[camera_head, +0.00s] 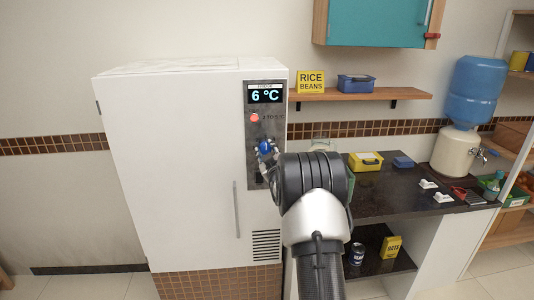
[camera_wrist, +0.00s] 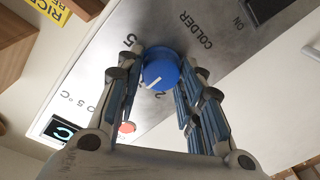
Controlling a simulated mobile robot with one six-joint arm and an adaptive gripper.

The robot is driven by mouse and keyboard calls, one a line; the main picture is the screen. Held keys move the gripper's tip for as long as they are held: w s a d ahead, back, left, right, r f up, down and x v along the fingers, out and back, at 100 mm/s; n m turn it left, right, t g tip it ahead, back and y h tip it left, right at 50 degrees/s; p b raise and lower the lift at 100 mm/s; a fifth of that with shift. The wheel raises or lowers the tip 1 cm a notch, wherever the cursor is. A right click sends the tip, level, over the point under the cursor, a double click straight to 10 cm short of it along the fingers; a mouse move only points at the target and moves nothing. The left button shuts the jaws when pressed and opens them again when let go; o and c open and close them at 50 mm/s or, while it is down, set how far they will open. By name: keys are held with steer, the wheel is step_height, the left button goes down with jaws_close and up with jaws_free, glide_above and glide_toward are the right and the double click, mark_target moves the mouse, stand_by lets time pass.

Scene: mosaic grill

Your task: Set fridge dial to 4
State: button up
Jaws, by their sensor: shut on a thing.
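The white fridge (camera_head: 175,160) stands at the left with a grey control panel (camera_head: 252,180) on its front. The panel's display (camera_head: 265,94) reads 6 °C. The blue dial (camera_wrist: 160,70) has a white pointer line and shows between my fingers in the wrist view; it is also partly visible in the head view (camera_head: 265,147). My gripper (camera_wrist: 161,80) is shut on the dial, one finger on each side. A 5 and a 2 are printed near the dial; other numbers are hidden behind the fingers. The pointer line slants toward the lower left in the wrist view.
A red button (camera_head: 254,118) sits below the display. The fridge handle (camera_head: 236,210) is below the panel. A dark counter (camera_head: 390,195) with a yellow box (camera_head: 366,162) stands at the right.

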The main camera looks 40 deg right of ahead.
steer(key=m+b, duration=0.3)
steer(key=m, duration=0.1)
steer(key=shift+f, duration=0.15)
steer(key=shift+m+h+b, duration=0.3)
steer(key=shift+m+b, duration=1.15)
steer(key=shift+m, duration=0.85)
steer(key=shift+t, duration=0.3)
steer(key=o, duration=1.1)
steer(key=shift+c, duration=0.2)
steer(key=v, duration=1.2)
